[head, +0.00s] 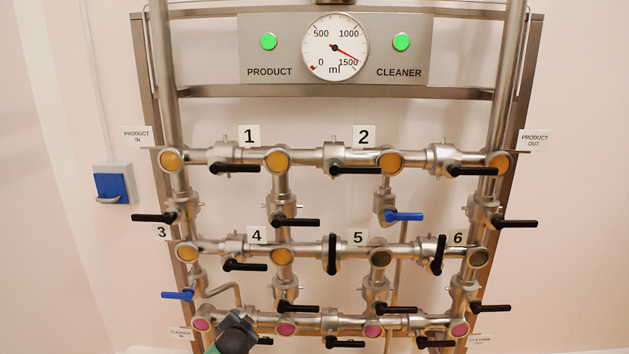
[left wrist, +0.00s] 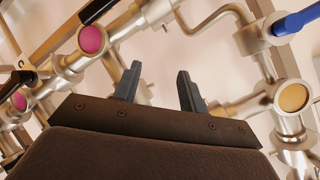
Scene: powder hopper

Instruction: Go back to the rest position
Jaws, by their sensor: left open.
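My left gripper (left wrist: 158,88) shows in the left wrist view with its two dark fingers apart and nothing between them. Pipes lie behind the fingers, and I see no contact with them. In the head view a dark and green part of my arm (head: 236,333) reaches up from the bottom edge, in front of the lowest pipe row near its left end. The fingers cannot be made out there. My right gripper is in neither view.
A metal frame carries pipes (head: 318,158) with several protruding black handles (head: 356,170) and two blue ones, upper (head: 404,216) and lower (head: 178,295). Sight glasses are yellow, dark or pink. The gauge (head: 335,47) needle points near 1500; both lamps are green. A blue switch (head: 113,185) is left.

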